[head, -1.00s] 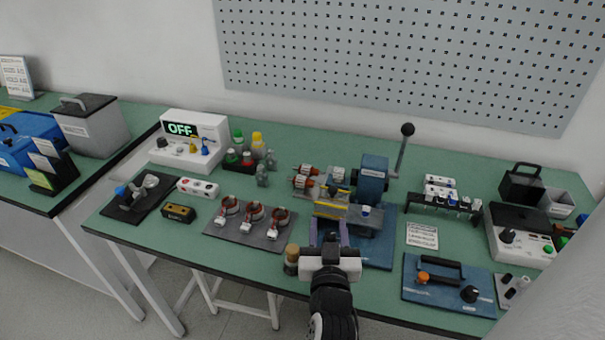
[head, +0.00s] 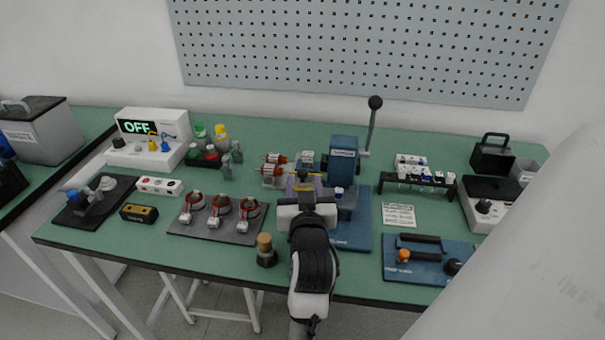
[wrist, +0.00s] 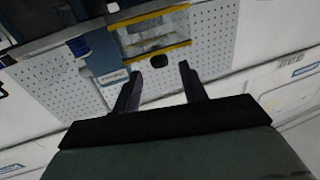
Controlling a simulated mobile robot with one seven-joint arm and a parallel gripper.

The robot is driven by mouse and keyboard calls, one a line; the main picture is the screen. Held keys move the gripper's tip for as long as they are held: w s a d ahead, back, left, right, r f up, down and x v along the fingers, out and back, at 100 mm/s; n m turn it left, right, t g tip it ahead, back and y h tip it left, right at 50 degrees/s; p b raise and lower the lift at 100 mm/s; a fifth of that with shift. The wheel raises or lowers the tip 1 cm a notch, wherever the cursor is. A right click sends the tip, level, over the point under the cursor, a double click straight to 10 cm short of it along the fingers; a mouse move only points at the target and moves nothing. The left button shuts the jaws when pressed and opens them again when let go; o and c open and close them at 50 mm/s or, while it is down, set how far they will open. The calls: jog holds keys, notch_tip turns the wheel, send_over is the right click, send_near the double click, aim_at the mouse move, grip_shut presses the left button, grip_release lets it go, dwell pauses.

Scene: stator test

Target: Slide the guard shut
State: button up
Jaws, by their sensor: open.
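The guard is a clear panel with yellow edges on the blue machine (head: 343,158). In the head view its yellow edge (head: 303,186) shows just beyond my gripper. In the wrist view I see the guard (wrist: 152,44) from close by, with a small dark knob (wrist: 159,61) at its near yellow edge. My gripper (head: 305,184) reaches over the machine's front, and its fingers are apart and empty. In the wrist view the knob appears between and just past the fingertips (wrist: 160,72). I cannot tell whether they touch it. My wrist hides part of the guard in the head view.
A lever with a black ball (head: 375,103) stands behind the machine. A tray with several stators (head: 180,233) lies to the left. A blue plate with an orange knob (head: 425,270) is at the right.

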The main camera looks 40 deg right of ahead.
aim_at(303, 176)
jog(key=p+x, duration=0.1)
jog(key=x, duration=0.4)
grip_shut()
